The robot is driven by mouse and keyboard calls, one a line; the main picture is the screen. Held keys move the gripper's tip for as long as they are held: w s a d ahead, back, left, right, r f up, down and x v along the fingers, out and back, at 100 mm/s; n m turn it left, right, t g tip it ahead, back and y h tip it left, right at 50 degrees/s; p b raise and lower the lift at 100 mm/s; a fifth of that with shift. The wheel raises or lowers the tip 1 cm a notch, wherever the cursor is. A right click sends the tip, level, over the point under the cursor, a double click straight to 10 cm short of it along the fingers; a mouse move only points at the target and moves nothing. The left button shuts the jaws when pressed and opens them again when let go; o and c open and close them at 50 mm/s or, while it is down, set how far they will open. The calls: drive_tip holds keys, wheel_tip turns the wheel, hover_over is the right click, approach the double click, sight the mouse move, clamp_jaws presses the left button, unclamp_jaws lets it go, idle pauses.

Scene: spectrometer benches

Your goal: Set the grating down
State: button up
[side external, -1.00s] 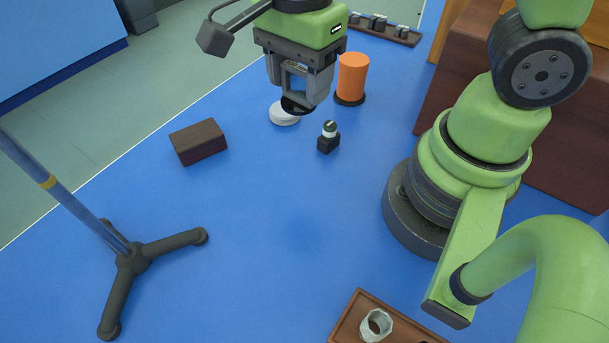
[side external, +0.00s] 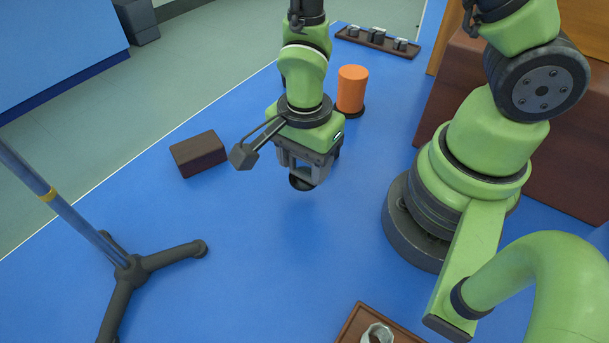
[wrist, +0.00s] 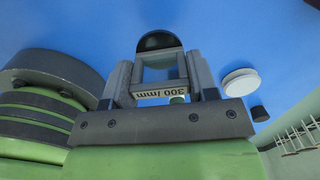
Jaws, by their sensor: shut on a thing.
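The grating is a square clear pane in a grey frame on a rounded black base, marked "300 /mm" in the wrist view (wrist: 160,93). My gripper (wrist: 160,78) is shut on its frame from both sides. In the side external view my gripper (side external: 308,166) points down over the blue surface (side external: 280,265), with the grating's black base (side external: 301,182) lowest. The grating looks upright and apart from the surface, with a faint shadow below it. The frame is partly hidden by the jaws.
A brown block (side external: 199,154) lies left, an orange cylinder (side external: 352,88) stands behind. A tripod stand (side external: 133,268) is at left, a brown tray (side external: 350,322) holding a pale ring (side external: 377,334) at the bottom. The wrist view shows a white disc (wrist: 241,82). The front middle is clear.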

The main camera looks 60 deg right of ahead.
sight(304, 176)
drive_tip(key=shift+f, duration=1.95)
drive_tip(key=shift+f, duration=0.15)
drive_tip(key=o, duration=0.9)
drive_tip(key=shift+o, duration=0.2)
wheel_tip(304, 176, up, 13)
drive_tip(key=shift+f, duration=0.2)
